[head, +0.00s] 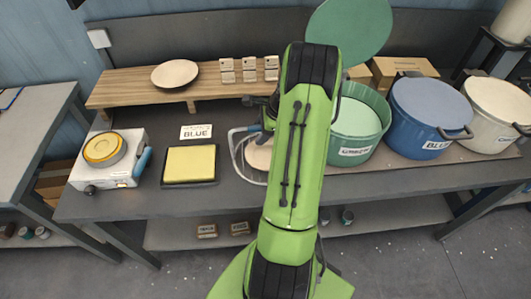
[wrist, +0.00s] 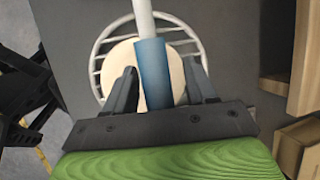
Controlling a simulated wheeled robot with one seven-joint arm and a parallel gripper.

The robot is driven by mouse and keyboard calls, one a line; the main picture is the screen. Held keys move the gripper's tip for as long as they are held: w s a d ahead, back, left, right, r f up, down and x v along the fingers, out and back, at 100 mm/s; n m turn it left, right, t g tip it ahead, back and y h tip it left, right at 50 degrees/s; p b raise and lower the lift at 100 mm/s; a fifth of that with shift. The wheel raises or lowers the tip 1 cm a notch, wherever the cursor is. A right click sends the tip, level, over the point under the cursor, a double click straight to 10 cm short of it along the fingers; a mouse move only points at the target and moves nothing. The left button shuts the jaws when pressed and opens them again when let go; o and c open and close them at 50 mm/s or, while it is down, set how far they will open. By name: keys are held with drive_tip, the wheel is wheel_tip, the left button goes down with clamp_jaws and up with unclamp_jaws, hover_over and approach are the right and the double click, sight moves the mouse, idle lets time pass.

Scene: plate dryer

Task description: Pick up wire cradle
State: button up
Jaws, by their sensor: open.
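The wire cradle (wrist: 153,72) is a round white wire frame with an upright blue-sleeved handle. A pale round disc (wrist: 118,58) lies in it. In the head view the cradle (head: 236,152) stands on the bench, left of the green pot, partly hidden by my arm. My gripper (wrist: 161,78) is open in the wrist view, with one finger on each side of the blue sleeve. I cannot tell whether either finger touches it. In the head view my arm hides most of the gripper.
A wooden riser (head: 130,88) with a pale plate (head: 175,74) runs behind. Left are a yellow pad in a black tray (head: 190,165) and a white device (head: 108,165). Right stand a green pot (head: 357,125), a blue pot (head: 425,115) and a cream pot (head: 495,110).

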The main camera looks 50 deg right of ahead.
drive_tip(key=shift+r, duration=0.2)
drive_tip(key=c, duration=1)
